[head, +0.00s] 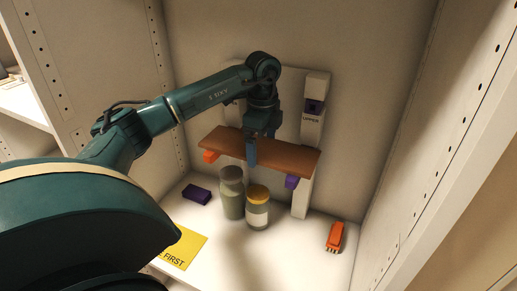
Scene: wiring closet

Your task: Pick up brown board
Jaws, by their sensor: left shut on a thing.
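The brown board (290,158) is level, slightly tilted in the picture, in front of the back wall. My left gripper (251,152) comes down from above and is shut on the board near its middle, with a blue finger over the front edge. An orange bracket (211,157) shows under the board's left end and a purple bracket (292,182) under its right end. I cannot tell whether the board touches them. My right gripper is not in view.
A white upright (312,130) with a purple piece stands behind the board's right end. Below are a grey-green jar (232,195), a yellow-lidded jar (257,210), a purple block (196,194), an orange piece (335,237) and a yellow sign (185,248). Cabinet walls close both sides.

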